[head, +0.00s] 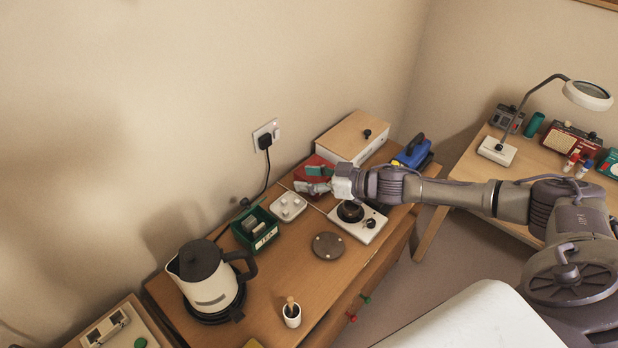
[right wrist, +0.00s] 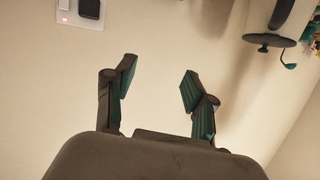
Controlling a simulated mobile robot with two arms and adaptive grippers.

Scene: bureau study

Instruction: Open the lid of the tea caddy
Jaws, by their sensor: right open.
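A red box-like thing (head: 327,161) stands on the wooden cabinet near the wall in the head view. It may be the tea caddy; my right gripper partly covers it, and I cannot make out its lid. My right gripper (head: 316,179) is in front of the red thing in the head view; contact cannot be told. In the right wrist view the gripper (right wrist: 158,88) has its fingers apart, with only wall between them. My left gripper is not in view.
On the cabinet (head: 285,265) are a kettle (head: 210,285), a green tray (head: 255,228), a white scale-like device (head: 366,228), a dark disc (head: 328,245) and a cup (head: 292,316). A blue object (head: 413,152) stands right of the pale box. A wall socket (head: 266,133) has a plugged cord.

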